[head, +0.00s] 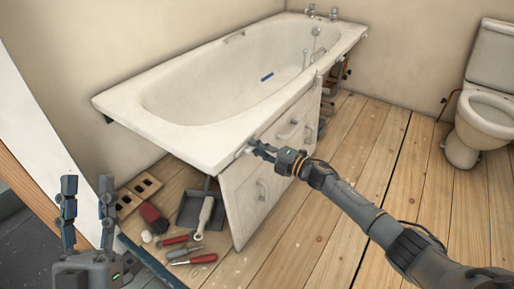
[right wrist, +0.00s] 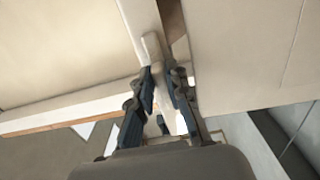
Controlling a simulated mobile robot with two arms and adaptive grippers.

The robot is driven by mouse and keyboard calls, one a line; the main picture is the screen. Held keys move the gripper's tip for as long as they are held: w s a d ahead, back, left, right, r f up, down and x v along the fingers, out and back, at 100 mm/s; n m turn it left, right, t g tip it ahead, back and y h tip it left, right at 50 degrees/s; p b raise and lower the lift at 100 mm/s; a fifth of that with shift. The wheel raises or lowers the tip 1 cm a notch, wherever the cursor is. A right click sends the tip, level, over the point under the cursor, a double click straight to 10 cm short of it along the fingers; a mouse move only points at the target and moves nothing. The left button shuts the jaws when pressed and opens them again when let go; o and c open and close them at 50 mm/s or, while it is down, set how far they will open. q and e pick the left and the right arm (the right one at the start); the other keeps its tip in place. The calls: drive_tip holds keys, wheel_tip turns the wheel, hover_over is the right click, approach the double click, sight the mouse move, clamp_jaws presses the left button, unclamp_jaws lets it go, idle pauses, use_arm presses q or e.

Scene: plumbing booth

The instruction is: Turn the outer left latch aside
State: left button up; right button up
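The white bath panel (head: 273,178) stands under the front rim of the bathtub (head: 190,143). The outer left latch (right wrist: 151,47), a small white bar, is at the panel's top left corner, under the rim. My right gripper (head: 260,151) reaches it from the right; in the head view its fingers mostly hide the latch. In the right wrist view my right gripper (right wrist: 162,82) has its fingers close on both sides of the latch, seemingly touching it. My left gripper (head: 87,193) is open and empty at the lower left, away from the panel.
Under the tub's open left end lie a dustpan (head: 193,208), a brush (head: 153,217), several screwdrivers (head: 194,260) and bricks (head: 140,190). A toilet (head: 487,115) stands at the right. The wooden floor before the panel (head: 300,238) is clear.

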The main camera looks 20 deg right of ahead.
drive_tip(key=o, duration=0.3)
drive_tip(key=shift+o, duration=0.2)
drive_tip(key=shift+s+d, duration=0.1)
drive_tip(key=v, duration=1.1)
drive_tip(key=shift+s+d, duration=0.3)
